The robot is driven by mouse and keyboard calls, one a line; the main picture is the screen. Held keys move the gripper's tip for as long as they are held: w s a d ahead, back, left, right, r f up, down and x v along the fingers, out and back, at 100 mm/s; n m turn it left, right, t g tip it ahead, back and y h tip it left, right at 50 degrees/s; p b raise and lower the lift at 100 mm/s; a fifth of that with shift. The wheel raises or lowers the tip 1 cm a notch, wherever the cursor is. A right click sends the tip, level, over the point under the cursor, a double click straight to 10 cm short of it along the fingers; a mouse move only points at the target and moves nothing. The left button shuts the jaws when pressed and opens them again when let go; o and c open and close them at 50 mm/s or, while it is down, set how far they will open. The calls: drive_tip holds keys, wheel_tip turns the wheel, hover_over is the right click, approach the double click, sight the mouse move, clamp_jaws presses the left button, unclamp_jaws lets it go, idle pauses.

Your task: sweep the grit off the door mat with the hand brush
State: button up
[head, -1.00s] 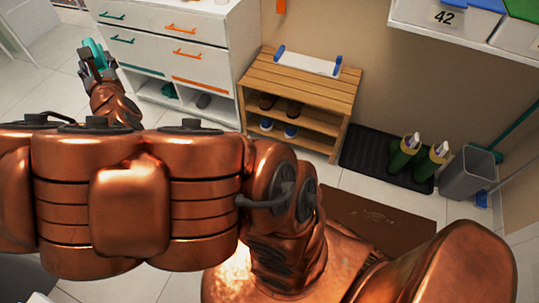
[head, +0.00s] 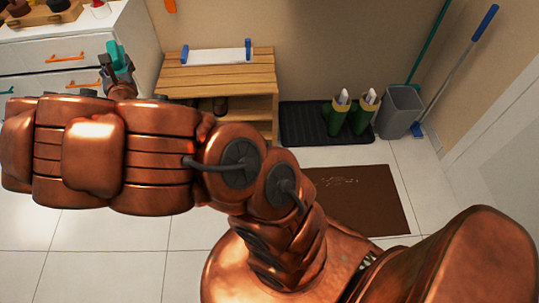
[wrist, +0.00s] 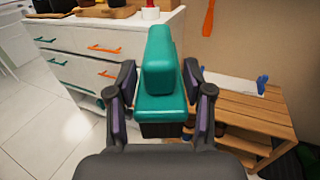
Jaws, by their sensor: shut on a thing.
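The brown door mat (head: 375,205) lies on the tiled floor in the head view, right of my arm. A patch of pale grit (head: 338,181) shows near its far edge. My arm hides the mat's left part. My gripper (head: 118,72) is raised in front of the drawers and bench, well left of the mat. It is shut on the teal hand brush (head: 115,55). In the wrist view the brush (wrist: 160,75) stands up between the two fingers of my gripper (wrist: 163,112), with a dark part at its lower end.
A wooden shoe bench (head: 220,75) stands by the wall, with a white drawer unit (head: 40,55) at its left. A black boot tray (head: 300,125) holds green boots (head: 350,118). A grey bin (head: 400,112) and a blue-handled broom (head: 460,70) stand right of it. Floor right of the mat is clear.

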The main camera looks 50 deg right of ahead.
drive_tip(key=s+d+f+m+g+h+b, duration=0.1)
drive_tip(key=d+f+m+g+h+b, duration=0.1)
drive_tip(key=d+f+b, duration=0.6)
drive_tip(key=d+f+m+g+h+b, duration=0.25)
drive_tip(key=d+f, duration=0.35)
drive_tip(key=f, duration=0.7)
drive_tip(key=s+d+f+m+g+h+b, duration=0.1)
drive_tip(key=d+f+h+b, duration=0.1)
drive_tip(key=d+f+b, duration=0.6)
drive_tip(key=s+d+f+m+g+h+b, duration=0.1)
drive_tip(key=s+d+f+m+g+b, duration=0.1)
drive_tip(key=s+d+f, duration=0.45)
drive_tip(key=s+d+f+m+g+h+b, duration=0.1)
drive_tip(key=d+f+g+b, duration=0.2)
drive_tip(key=f, duration=0.6)
drive_tip(key=s+d+f+m+g+h+b, duration=0.25)
drive_tip(key=d+f, duration=0.25)
drive_tip(key=f, duration=0.3)
drive_tip(key=shift+s+d+f+m+g+y+b, duration=0.45)
drive_tip(key=shift+s+d+f+m+g+b, duration=1.3)
drive_tip(key=shift+s+f, duration=3.35)
drive_tip(key=shift+s+d+f+m+g+y+b, duration=0.55)
drive_tip(key=shift+s+d+f+g+b, duration=1.35)
drive_tip(key=shift+s+f+b, duration=2.3)
drive_tip(key=shift+s+d+f+m+g+y+b, duration=0.3)
drive_tip(key=shift+s+d+f+m+g+b, duration=1.55)
drive_tip(key=shift+s+f, duration=4.15)
